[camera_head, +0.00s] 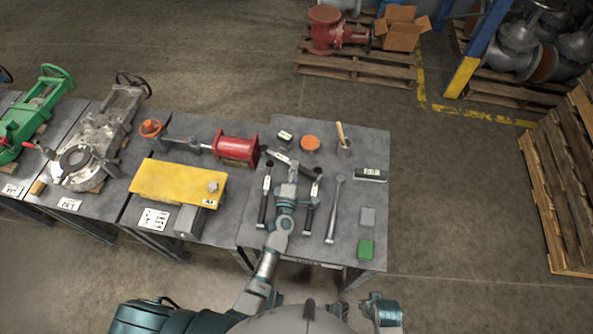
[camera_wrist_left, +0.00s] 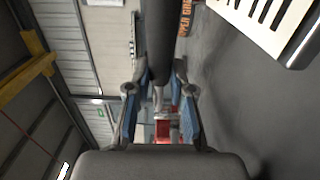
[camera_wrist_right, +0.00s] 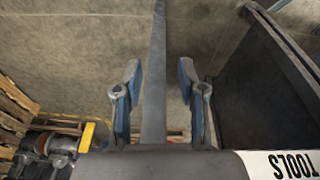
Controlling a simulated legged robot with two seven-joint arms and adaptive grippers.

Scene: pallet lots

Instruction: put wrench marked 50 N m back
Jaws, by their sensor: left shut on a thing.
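My left gripper (camera_head: 288,172) is above the back-middle of the right-hand table and is shut on a dark bar-like tool (camera_head: 277,157), likely a wrench. In the left wrist view its dark round shaft (camera_wrist_left: 160,40) runs between the fingers. I cannot read its mark. Two dark-handled wrenches with white labels lie on the table, one left of my arm (camera_head: 264,202) and one right of it (camera_head: 310,212); a plain silver wrench (camera_head: 334,207) lies further right. My right gripper (camera_head: 384,312) is apart from the table front; its fingers (camera_wrist_right: 160,100) stand open.
The right-hand table (camera_head: 378,215) also holds an orange round tin (camera_head: 310,142), a cup with a wooden-handled tool (camera_head: 343,147), a dark labelled box (camera_head: 370,174), a grey block (camera_head: 367,217) and a green block (camera_head: 366,249). A red spool (camera_head: 237,147) stands close on the left.

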